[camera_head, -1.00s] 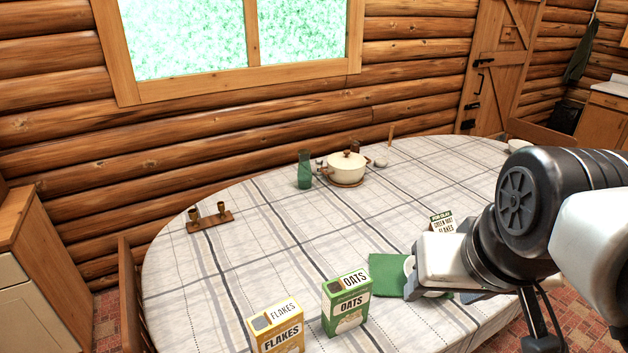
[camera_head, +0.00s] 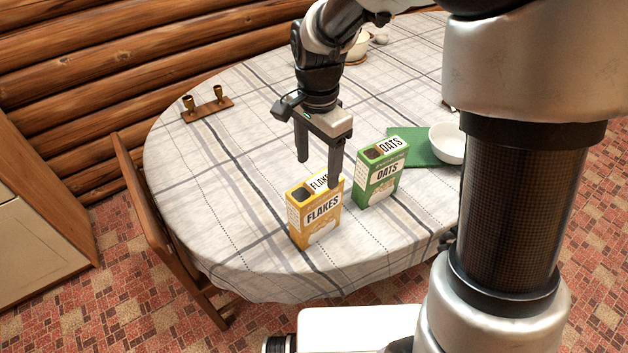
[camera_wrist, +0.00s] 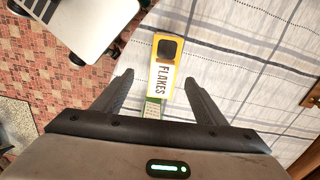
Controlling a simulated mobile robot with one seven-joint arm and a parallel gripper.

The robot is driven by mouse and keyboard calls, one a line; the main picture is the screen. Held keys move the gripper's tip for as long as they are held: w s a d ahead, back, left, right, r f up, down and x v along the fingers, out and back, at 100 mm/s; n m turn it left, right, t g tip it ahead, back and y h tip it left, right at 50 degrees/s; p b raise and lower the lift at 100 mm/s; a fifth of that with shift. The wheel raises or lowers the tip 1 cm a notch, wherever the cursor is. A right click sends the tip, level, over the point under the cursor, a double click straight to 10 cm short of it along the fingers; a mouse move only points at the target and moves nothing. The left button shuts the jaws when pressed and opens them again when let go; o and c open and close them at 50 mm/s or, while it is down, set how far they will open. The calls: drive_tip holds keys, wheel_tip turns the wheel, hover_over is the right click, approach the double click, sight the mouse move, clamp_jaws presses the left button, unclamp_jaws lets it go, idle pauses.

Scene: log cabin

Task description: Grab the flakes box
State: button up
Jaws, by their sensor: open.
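The yellow flakes box (camera_head: 316,216) stands upright near the front edge of the table. It also shows in the wrist view (camera_wrist: 165,72), seen from above with its top and printed label. My gripper (camera_head: 318,172) is open and points down above and just behind the flakes box, with one finger overlapping the box's top in the head view. In the wrist view the box lies between and ahead of the two fingers (camera_wrist: 160,95). Whether a finger touches the box cannot be told.
A green oats box (camera_head: 381,172) stands just right of the flakes box. A white bowl (camera_head: 447,143) and a green cloth (camera_head: 411,152) are farther right. A wooden candle holder (camera_head: 207,108) stands at the back left. A chair (camera_head: 150,205) is at the left edge. The table's left side is clear.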

sight(318, 187)
wheel_tip(318, 187, down, 8)
drive_tip(key=shift+d+f+b, duration=0.1)
drive_tip(key=shift+f+b, duration=0.05)
drive_tip(key=shift+b, duration=0.25)
drive_tip(key=shift+w+a+f, duration=0.15)
drive_tip(key=shift+f, duration=1.3)
drive_tip(key=shift+w+a+f, duration=0.1)
drive_tip(key=shift+w+f, duration=0.05)
drive_tip(key=shift+f, duration=1.3)
drive_tip(key=c, duration=1.2)
